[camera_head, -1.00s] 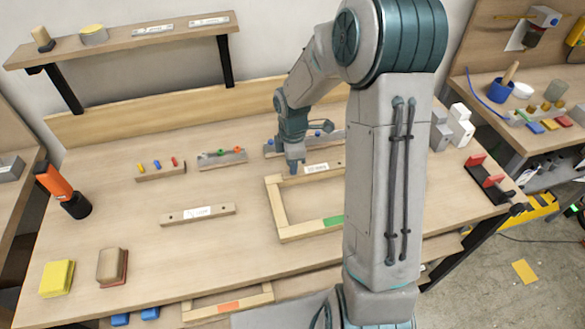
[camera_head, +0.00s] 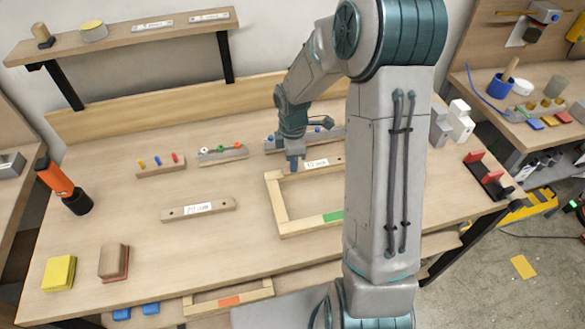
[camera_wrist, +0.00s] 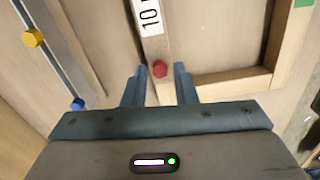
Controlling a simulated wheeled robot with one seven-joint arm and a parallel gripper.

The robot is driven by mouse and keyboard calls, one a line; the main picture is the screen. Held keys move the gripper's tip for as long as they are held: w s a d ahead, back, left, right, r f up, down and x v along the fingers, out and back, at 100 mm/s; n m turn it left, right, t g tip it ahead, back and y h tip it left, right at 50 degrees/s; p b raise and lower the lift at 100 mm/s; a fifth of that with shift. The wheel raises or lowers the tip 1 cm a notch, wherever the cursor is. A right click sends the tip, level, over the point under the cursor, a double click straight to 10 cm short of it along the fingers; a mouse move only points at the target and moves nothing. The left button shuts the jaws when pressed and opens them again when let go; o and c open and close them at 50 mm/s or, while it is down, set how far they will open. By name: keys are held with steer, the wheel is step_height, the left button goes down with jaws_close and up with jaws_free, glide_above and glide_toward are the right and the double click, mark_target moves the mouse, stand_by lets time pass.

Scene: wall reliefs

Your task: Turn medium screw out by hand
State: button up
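A red screw head (camera_wrist: 160,69) stands on the corner bar of the wooden frame (camera_wrist: 222,84), near a white label reading "10". In the wrist view, my gripper (camera_wrist: 160,67) is open, with one finger on each side of the red head and a gap on both sides. In the head view, my gripper (camera_head: 294,163) is low over the top left corner of the wooden frame (camera_head: 279,205), and the red head is hidden there. I cannot tell how deep the screw sits.
A rail with a yellow knob (camera_wrist: 32,38) and a blue knob (camera_wrist: 77,104) runs left of my gripper. A labelled bar (camera_head: 198,210) lies left.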

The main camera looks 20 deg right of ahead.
steer(key=m, duration=0.3)
steer(key=shift+b, duration=0.4)
steer(key=m+b, duration=0.1)
steer(key=m, duration=0.2)
steer(key=shift+f, duration=0.15)
steer(key=m+b, duration=0.1)
steer(key=m, duration=0.3)
steer(key=shift+m, duration=0.3)
steer(key=m+b, duration=0.1)
steer(key=m, duration=0.3)
steer(key=shift+m, duration=0.4)
steer(key=m, duration=0.5)
steer(key=shift+c, duration=0.3)
jaws_close()
